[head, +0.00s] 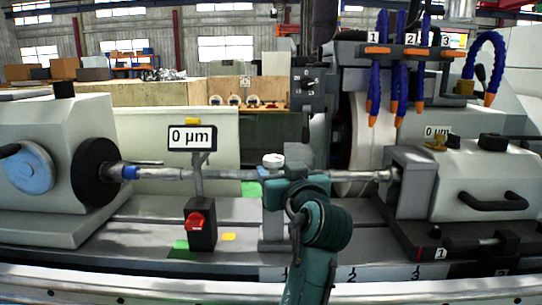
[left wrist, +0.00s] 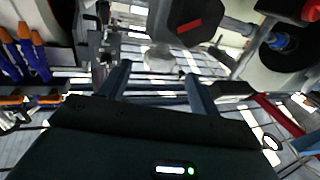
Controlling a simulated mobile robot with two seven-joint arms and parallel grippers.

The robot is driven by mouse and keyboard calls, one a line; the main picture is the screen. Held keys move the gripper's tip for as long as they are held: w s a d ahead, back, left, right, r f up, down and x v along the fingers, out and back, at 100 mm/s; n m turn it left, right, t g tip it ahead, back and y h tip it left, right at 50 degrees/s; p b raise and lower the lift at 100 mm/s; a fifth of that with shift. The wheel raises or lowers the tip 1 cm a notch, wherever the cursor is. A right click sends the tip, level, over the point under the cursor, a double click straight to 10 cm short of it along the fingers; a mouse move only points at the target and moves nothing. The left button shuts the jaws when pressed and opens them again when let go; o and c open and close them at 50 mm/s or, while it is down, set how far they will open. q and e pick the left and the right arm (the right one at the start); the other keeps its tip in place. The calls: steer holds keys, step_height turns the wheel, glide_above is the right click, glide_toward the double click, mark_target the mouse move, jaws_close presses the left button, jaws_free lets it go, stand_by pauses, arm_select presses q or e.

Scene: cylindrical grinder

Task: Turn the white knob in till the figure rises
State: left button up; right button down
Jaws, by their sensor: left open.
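The white knob (head: 273,160) sits on top of a grey post (head: 273,230) in front of the long shaft (head: 225,174). My left gripper (head: 285,182) is just in front of the knob and partly hides the post; its fingertips are hard to make out there. In the left wrist view, the two fingers (left wrist: 158,74) are spread apart, and a pale round shape that looks like the knob (left wrist: 160,59) shows just past and between their tips. I cannot tell whether they touch it. The display (head: 192,137) reads 0 µm. My right gripper is out of view.
A black box with a red switch (head: 195,222) stands left of the post, under the display. The headstock with a black disc (head: 96,173) is at left. A grey housing with a handle (head: 485,180) is at right. Blue hoses (head: 392,75) hang above.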

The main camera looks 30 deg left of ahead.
mark_target(271, 158)
arm_select(q)
steer(key=p+x, duration=0.1)
steer(key=x, duration=0.7)
steer(key=shift+w+a, duration=0.15)
steer(key=shift+w, duration=0.05)
steer(key=c, duration=1)
steer(key=shift+p, duration=0.3)
